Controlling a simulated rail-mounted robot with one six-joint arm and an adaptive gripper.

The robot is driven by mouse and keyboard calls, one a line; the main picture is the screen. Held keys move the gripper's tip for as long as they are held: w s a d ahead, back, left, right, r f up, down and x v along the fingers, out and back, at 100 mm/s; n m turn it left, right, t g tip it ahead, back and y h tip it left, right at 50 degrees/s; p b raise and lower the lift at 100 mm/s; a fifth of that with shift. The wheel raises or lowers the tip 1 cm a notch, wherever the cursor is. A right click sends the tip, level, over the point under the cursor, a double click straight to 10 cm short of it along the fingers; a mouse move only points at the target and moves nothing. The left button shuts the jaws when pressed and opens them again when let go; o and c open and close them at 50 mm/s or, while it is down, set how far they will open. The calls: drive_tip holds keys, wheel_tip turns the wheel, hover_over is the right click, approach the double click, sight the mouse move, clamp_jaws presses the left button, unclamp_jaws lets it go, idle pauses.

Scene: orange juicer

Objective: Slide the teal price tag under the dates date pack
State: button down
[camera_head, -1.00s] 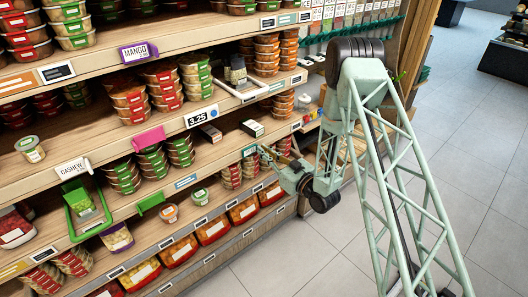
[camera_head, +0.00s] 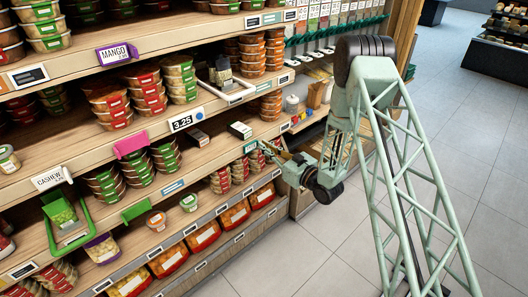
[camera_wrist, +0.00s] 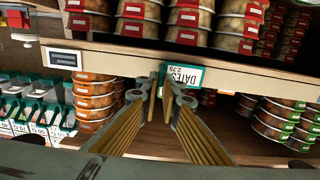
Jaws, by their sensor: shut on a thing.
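The teal price tag (camera_wrist: 183,77) reads "DATES 2.75", upside down in the wrist view. It sits on the shelf's front strip; in the head view it is small and teal (camera_head: 250,147). My gripper (camera_wrist: 166,92) is shut on the tag, and its fingers partly cover it. The gripper also shows at the strip in the head view (camera_head: 262,146). A white and green box (camera_head: 240,130) lies on the shelf just above the tag. No pack carries a readable dates name, so I cannot tell which is the date pack.
Orange stacked tubs (camera_wrist: 95,100) and green-labelled tubs (camera_wrist: 280,120) stand on the tag's shelf. A dark and white label (camera_wrist: 66,59) sits on the same strip. Red-labelled stacks (camera_head: 222,180) stand on the shelf below. The aisle floor (camera_head: 300,250) is clear.

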drive_tip(key=shift+w+d, duration=0.3)
drive_tip(key=c, duration=2.9)
unclamp_jaws()
drive_tip(key=shift+o, duration=0.2)
drive_tip(key=shift+d, duration=0.1)
drive_tip(key=v, duration=1.2)
drive_tip(key=shift+s, duration=0.1)
drive_tip(key=shift+r, duration=0.1)
